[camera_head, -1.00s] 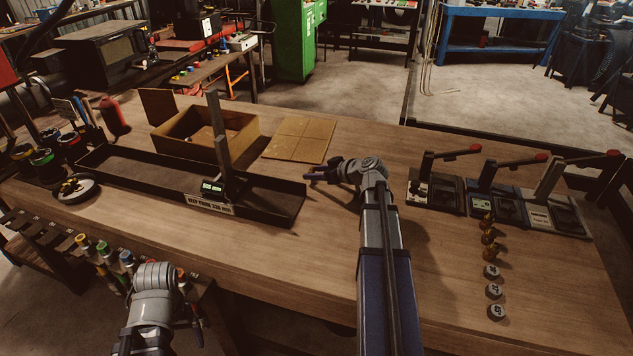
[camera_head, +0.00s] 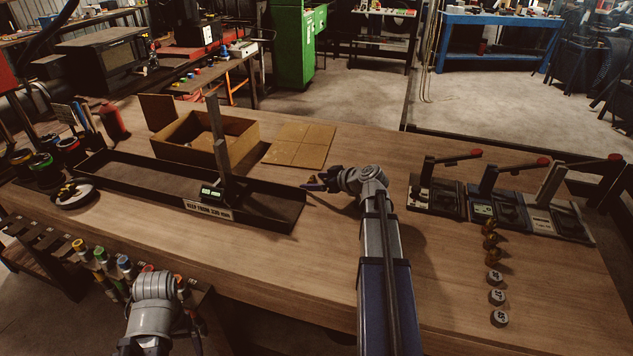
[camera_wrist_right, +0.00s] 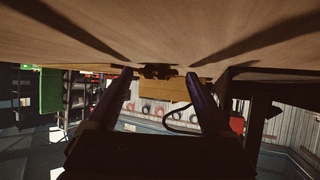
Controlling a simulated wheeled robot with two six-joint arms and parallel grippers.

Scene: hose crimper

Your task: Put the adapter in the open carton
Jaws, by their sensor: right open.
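The open carton (camera_head: 238,150) is a brown cardboard box standing behind the long dark tray, one flap raised at its left. My right gripper (camera_head: 310,185) is low over the table, just right of the tray's end and in front of a flat cardboard piece. In the right wrist view its two fingers (camera_wrist_right: 158,86) are apart. A small dark brass-coloured piece (camera_wrist_right: 158,71), apparently the adapter, lies on the table between and beyond the fingertips. I cannot make it out in the head view. Only links of my left arm show at the bottom left; its gripper is not visible.
Flat cardboard (camera_head: 300,143) lies right of the carton. Crimpers with red-tipped levers (camera_head: 500,205), brass fittings (camera_head: 490,240) and round dies (camera_head: 497,297) occupy the right side.

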